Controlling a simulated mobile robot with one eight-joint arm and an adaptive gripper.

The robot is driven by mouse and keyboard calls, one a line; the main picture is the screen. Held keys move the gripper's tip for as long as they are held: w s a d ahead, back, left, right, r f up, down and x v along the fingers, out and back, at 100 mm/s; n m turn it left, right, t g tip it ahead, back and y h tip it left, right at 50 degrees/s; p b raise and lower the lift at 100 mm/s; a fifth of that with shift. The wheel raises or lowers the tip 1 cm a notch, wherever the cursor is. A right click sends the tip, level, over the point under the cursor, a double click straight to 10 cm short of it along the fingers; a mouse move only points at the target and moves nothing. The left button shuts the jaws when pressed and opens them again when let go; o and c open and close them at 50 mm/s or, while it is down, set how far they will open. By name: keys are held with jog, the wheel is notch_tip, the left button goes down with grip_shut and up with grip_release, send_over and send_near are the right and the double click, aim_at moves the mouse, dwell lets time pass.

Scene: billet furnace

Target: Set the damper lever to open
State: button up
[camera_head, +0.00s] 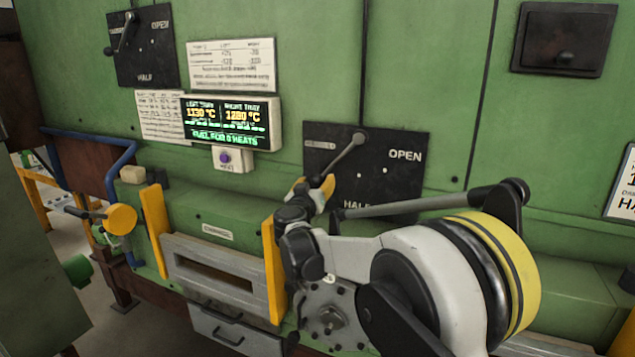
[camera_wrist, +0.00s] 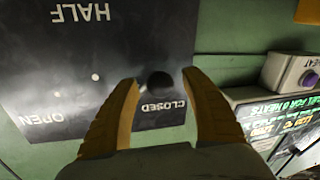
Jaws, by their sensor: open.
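A lever (camera_head: 345,156) with a grey rod is mounted on a black plate (camera_head: 400,180) marked OPEN at the right and HALF at the bottom. The rod slants down-left from its upper end to my gripper (camera_head: 315,184). In the wrist view the lever's dark round knob (camera_wrist: 160,82) lies beside the word CLOSED. My gripper (camera_wrist: 161,88) is open, its two yellow fingers on either side of the knob. I cannot tell whether either finger touches it. In the head view the lever's lower end is partly hidden by my gripper.
A second black plate (camera_head: 158,65) with a similar lever (camera_head: 127,35) is at upper left. A lit display (camera_head: 231,122) and a box with a purple button (camera_head: 225,158) are left of the first plate. A yellow-edged slot frame (camera_head: 222,278) is below. A black hatch (camera_head: 564,38) is at upper right.

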jog(key=shift+w, duration=0.5)
jog(key=shift+c, duration=0.5)
grip_shut()
jog(key=shift+d, duration=0.1)
